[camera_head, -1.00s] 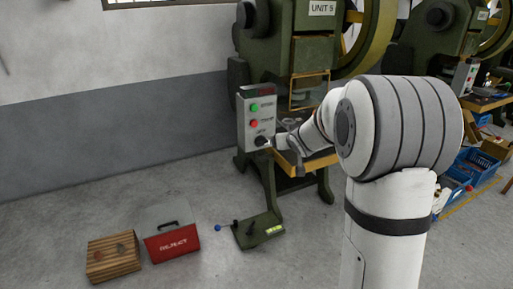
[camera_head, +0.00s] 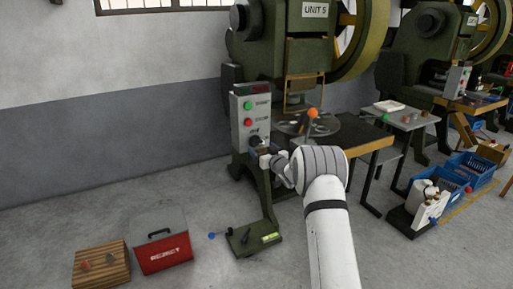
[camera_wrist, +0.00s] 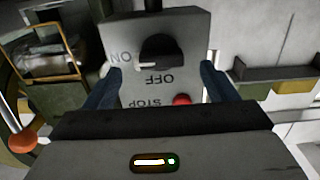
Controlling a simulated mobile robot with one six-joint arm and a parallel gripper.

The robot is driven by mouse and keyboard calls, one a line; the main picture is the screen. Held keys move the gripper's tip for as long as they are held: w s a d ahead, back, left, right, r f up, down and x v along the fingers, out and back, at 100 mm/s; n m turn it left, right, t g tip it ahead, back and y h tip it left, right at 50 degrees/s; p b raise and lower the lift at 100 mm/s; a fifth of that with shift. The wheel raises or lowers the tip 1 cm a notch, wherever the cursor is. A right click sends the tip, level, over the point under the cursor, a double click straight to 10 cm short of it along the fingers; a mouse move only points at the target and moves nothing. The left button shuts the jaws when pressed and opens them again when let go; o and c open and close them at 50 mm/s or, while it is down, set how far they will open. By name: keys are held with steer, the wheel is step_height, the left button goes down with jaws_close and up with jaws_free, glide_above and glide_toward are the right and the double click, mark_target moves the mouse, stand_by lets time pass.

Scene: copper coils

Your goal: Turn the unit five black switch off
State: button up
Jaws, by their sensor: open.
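The unit five control box (camera_head: 249,118) is a grey panel on the green press, with a green button, a red button and a black switch (camera_head: 255,140) low on it. In the wrist view the panel is upside down. The black switch (camera_wrist: 160,48) shows there with a pale mark on its left side, towards the word ON; OFF is printed just below it in the picture. My gripper (camera_wrist: 160,84) is open, its dark fingers apart on either side of the panel face below the switch. In the head view my gripper (camera_head: 264,152) is right at the box's lower end.
The red STOP button (camera_wrist: 181,99) lies between my fingers' sides in the wrist view. The press table (camera_head: 365,146) and an orange-knobbed lever (camera_head: 312,113) are right of the box. A red reject box (camera_head: 163,240) and wooden crate (camera_head: 101,264) stand on the floor.

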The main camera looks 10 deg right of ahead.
mark_target(258, 144)
steer(key=shift+x, duration=1.85)
